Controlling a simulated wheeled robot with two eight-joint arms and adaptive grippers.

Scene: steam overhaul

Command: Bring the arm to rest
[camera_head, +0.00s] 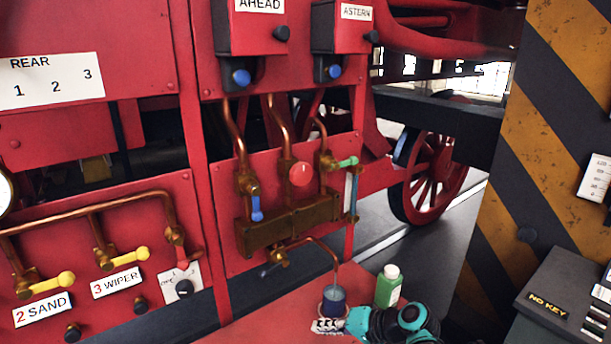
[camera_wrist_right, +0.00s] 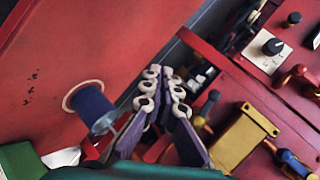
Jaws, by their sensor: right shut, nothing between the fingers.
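My right gripper (camera_head: 362,322) is at the bottom of the head view, low over the red ledge. Its teal and black body is partly cut off by the lower edge. In the right wrist view my right gripper (camera_wrist_right: 165,85) has its pale fingertips together, with nothing between them. My left gripper is in neither view.
A blue cup (camera_head: 333,300) under a copper pipe and a green bottle (camera_head: 388,286) stand close to my right gripper. The red panel (camera_head: 280,170) carries pipes and valves behind. A striped pillar (camera_head: 540,150) and a grey box (camera_head: 560,290) stand right.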

